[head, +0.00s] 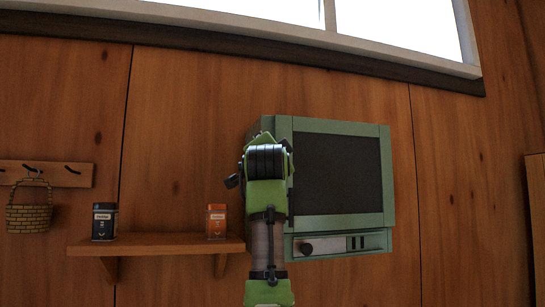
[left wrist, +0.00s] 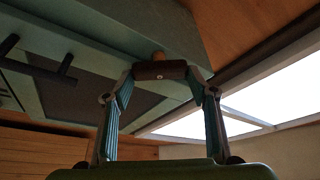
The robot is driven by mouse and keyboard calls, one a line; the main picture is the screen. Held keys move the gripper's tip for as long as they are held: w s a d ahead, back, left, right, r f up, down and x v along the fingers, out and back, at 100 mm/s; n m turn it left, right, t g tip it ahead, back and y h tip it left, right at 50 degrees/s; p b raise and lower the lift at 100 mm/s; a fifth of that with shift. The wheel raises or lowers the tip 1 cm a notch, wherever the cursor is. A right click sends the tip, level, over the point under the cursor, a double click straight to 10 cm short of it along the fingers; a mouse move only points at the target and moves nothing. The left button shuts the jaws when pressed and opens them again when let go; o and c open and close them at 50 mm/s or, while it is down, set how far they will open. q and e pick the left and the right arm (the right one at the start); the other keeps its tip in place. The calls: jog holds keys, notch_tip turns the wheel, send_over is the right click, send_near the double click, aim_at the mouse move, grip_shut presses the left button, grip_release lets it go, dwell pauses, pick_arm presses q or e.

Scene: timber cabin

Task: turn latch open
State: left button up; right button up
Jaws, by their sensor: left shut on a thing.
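A green cabinet (head: 286,190) with a dark front panel (head: 338,173) is fixed to the timber wall. In the left wrist view, a brown latch bar (left wrist: 160,71) sits across a round wooden peg on the cabinet's green side (left wrist: 130,38). My left gripper (left wrist: 160,78) has one finger at each end of this bar and is shut on it. The bar lies nearly level in that view. In the head view my left arm covers the cabinet's left edge and hides the latch and the fingertips. My right gripper is in neither view.
A wooden shelf (head: 160,244) at left holds a dark tin (head: 104,222) and an orange tin (head: 216,221). A basket (head: 29,214) hangs from a hook rail (head: 70,175). A window (head: 400,28) is above.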

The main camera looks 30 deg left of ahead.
pick_arm(q)
jog(key=shift+s+a+r+m+g+h+p, duration=0.1)
jog(key=shift+m+g+h+p, duration=0.25)
jog(key=shift+m, duration=0.95)
jog(key=shift+w+r+m+g+h+p, duration=0.15)
jog(key=shift+m+h+p, duration=0.35)
jog(key=shift+m, duration=0.8)
jog(key=shift+s+a+m+g+h+p, duration=0.15)
jog(key=shift+m+g+h+p, duration=0.25)
jog(key=shift+m, duration=0.9)
jog(key=shift+d, duration=0.1)
jog(key=o, duration=1.1)
jog(key=shift+a+f, duration=0.15)
jog(key=shift+a, duration=0.05)
jog(key=shift+d, duration=0.1)
jog(key=v, duration=1.1)
jog(key=shift+s+d, duration=0.1)
jog(key=shift+s, duration=0.2)
